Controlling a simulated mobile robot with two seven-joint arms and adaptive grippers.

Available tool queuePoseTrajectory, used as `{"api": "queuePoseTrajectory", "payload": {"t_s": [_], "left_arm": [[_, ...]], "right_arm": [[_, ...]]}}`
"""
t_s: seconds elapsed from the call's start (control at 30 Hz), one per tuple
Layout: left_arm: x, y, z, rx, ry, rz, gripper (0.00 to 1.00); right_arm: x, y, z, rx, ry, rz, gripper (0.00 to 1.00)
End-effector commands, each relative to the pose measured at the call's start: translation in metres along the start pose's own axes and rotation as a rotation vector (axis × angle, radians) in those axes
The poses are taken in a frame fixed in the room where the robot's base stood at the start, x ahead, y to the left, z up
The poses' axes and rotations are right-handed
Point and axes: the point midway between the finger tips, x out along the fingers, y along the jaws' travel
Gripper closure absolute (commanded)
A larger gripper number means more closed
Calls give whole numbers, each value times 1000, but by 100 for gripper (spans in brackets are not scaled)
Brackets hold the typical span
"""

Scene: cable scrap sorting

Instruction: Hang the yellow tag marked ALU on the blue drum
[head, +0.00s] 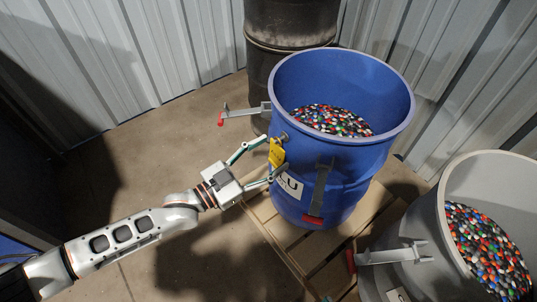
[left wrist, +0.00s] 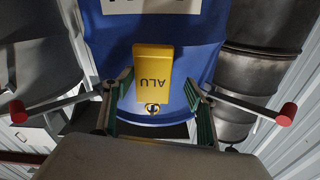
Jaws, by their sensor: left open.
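The yellow tag (head: 277,153) hangs against the near side of the blue drum (head: 345,168), below a small round metal peg (head: 283,136) near its rim. In the left wrist view the tag (left wrist: 154,68) shows upside down with ALU readable, and the peg (left wrist: 152,108) is at its hole end. My left gripper (head: 272,158) is open, with one finger on each side of the tag. In the left wrist view a gap shows between the tag and each finger of the gripper (left wrist: 157,95). My right gripper is not in view.
The blue drum holds multicoloured granules and stands on a wooden pallet (head: 262,212). Metal latch arms with red ends stick out at its left (head: 245,112) and front (head: 320,190). A grey drum (head: 425,225) stands at lower right, a black drum (head: 288,25) behind. Floor at left is clear.

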Motion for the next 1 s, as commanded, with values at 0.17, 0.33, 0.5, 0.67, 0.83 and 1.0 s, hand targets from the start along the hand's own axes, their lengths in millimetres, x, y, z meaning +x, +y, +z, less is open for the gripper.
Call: {"api": "queuePoseTrajectory", "payload": {"t_s": [0.17,0.33,0.5,0.67,0.83,1.0], "left_arm": [[-10,0,1,-1,-2,-1,43],[-39,0,2,0,-3,-1,43],[-75,0,2,0,-3,0,43],[-101,0,1,-1,-2,0,43],[-116,0,0,-1,0,0,43],[-120,0,0,0,1,1,43]], "right_arm": [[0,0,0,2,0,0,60],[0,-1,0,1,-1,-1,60],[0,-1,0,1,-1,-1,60],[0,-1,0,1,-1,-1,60],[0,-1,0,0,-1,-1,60],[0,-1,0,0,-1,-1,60]]}}
